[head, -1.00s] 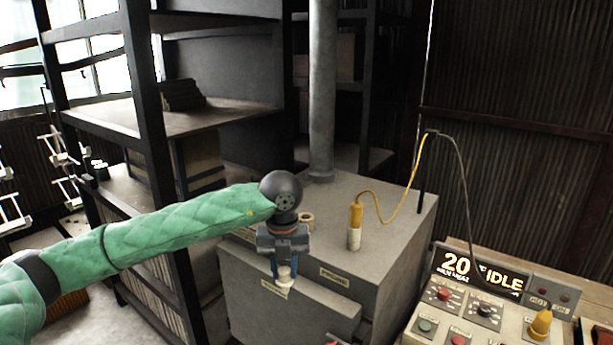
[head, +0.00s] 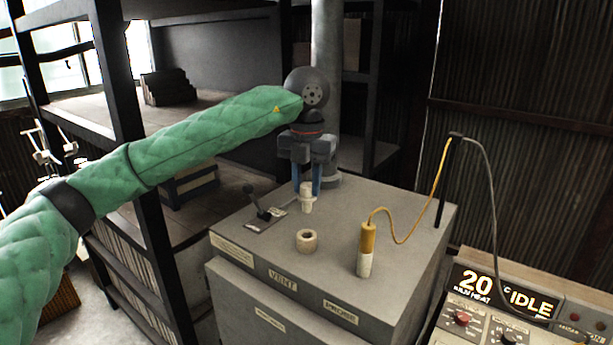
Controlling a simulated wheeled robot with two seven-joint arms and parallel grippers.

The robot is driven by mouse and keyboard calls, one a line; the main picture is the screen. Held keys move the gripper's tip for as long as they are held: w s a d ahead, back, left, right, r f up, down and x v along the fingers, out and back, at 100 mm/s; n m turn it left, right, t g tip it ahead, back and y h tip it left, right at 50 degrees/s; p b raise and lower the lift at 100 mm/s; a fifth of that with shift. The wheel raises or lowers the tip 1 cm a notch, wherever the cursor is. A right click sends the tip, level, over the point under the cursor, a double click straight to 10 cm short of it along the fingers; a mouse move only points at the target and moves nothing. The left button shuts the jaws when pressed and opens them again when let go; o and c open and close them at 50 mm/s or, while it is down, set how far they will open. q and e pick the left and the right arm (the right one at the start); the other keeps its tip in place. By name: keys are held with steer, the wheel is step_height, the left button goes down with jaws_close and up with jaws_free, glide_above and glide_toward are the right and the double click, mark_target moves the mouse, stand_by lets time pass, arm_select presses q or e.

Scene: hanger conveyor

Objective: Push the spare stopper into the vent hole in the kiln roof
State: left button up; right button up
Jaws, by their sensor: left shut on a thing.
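My left gripper (head: 307,187) points down with its blue fingers shut on a pale stopper (head: 307,201). The stopper hangs roughly upright over the kiln roof (head: 410,205). The vent hole is a short cream collar (head: 306,242) with an open top, near the front edge above the "VENT" label (head: 283,281). In the picture the stopper shows just above and behind the collar, apart from it. Its exact height over the roof is hard to tell. My right gripper is out of view.
A yellow-handled probe (head: 367,240) stands in the roof right of the collar, its yellow cable running to a black post (head: 447,180). A small black lever (head: 258,204) is at left. A grey flue pipe (head: 326,90) rises behind. A control panel (head: 500,310) reads "20" and "IDLE".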

mark_target(307, 206)
arm_select(q)
steer(key=shift+w+f, duration=0.1)
steer(key=shift+f, duration=0.75)
steer(key=shift+w+f, duration=0.2)
steer(key=shift+f, duration=0.85)
steer(key=shift+f+b, duration=0.15)
steer(key=shift+b, duration=0.15)
steer(key=shift+f+b, duration=0.45)
steer(key=shift+b, duration=0.05)
steer(key=shift+f, duration=0.15)
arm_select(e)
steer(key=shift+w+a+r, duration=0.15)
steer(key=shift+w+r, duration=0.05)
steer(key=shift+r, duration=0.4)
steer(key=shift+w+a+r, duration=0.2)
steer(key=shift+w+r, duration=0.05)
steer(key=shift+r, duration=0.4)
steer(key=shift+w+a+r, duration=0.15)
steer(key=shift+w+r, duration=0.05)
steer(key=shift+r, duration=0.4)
arm_select(q)
steer(key=shift+s+b, duration=0.1)
steer(key=shift+b, duration=0.55)
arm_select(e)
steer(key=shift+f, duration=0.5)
arm_select(q)
steer(key=shift+f+b, duration=0.45)
steer(key=shift+b, duration=0.25)
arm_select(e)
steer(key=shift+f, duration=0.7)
